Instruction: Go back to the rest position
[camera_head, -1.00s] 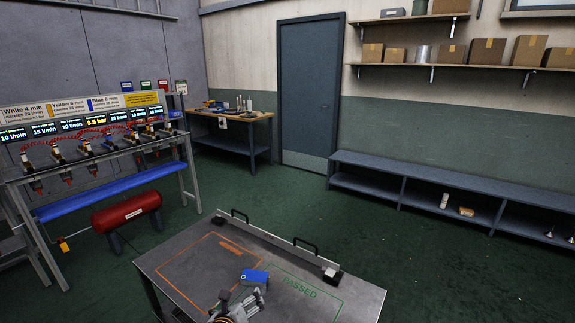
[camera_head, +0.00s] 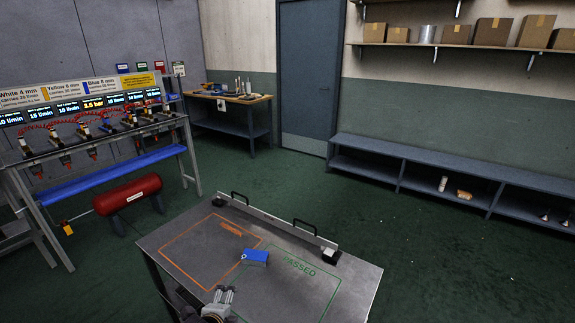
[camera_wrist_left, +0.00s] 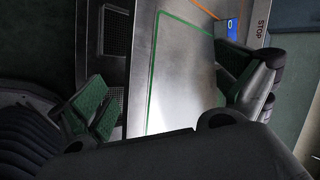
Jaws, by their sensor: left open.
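A small blue block (camera_head: 255,257) lies on the grey metal table (camera_head: 195,270) near the gap between the orange-outlined area and the green area marked PASSED. It also shows at the top of the left wrist view (camera_wrist_left: 232,25). My left gripper (camera_head: 222,294) is at the near side of the table, below and left of the block and apart from it. In the left wrist view its two green-padded fingers (camera_wrist_left: 170,98) stand wide apart with only table surface between them. My right gripper is not in view.
A raised metal strip with black handles (camera_head: 275,222) runs along the table's far edge. A rack of gauges with red hoses (camera_head: 95,125) and a red tank (camera_head: 128,194) stand at the left. A workbench (camera_head: 230,105) and low shelf (camera_head: 420,165) line the back. Green floor between is clear.

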